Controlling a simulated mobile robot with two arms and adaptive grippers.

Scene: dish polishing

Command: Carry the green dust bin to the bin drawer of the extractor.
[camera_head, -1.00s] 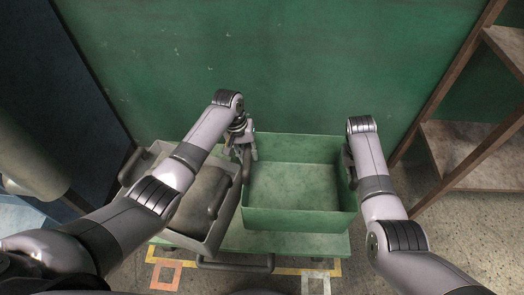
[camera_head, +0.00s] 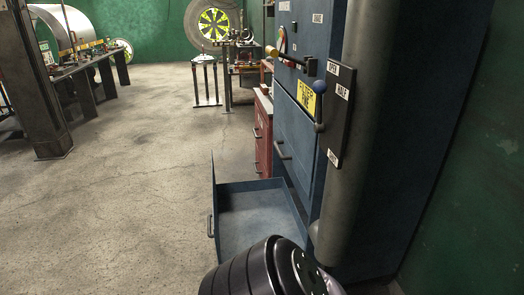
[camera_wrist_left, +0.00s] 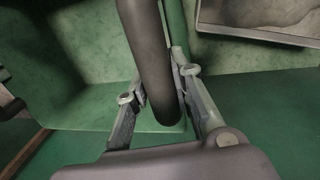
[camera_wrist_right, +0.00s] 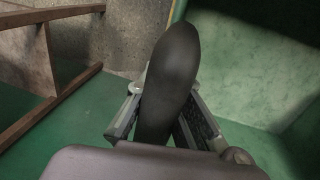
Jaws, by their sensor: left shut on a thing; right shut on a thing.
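The green dust bin (camera_wrist_left: 85,45) shows in the left wrist view, where my left gripper (camera_wrist_left: 160,86) is shut around one of its dark handles. The green bin also shows in the right wrist view (camera_wrist_right: 240,55), where my right gripper (camera_wrist_right: 163,92) is shut around its other dark handle. The head view shows neither gripper and no bin. The blue extractor (camera_head: 300,145) stands at the right in the head view. Its low bin drawer (camera_head: 250,218) is pulled out and looks empty; a black rounded part in front hides its near edge.
A brown shelf frame (camera_wrist_right: 48,60) stands beyond my right gripper. A thick grey pipe (camera_head: 345,160) runs down the extractor. The concrete floor (camera_head: 120,190) left of the drawer is clear.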

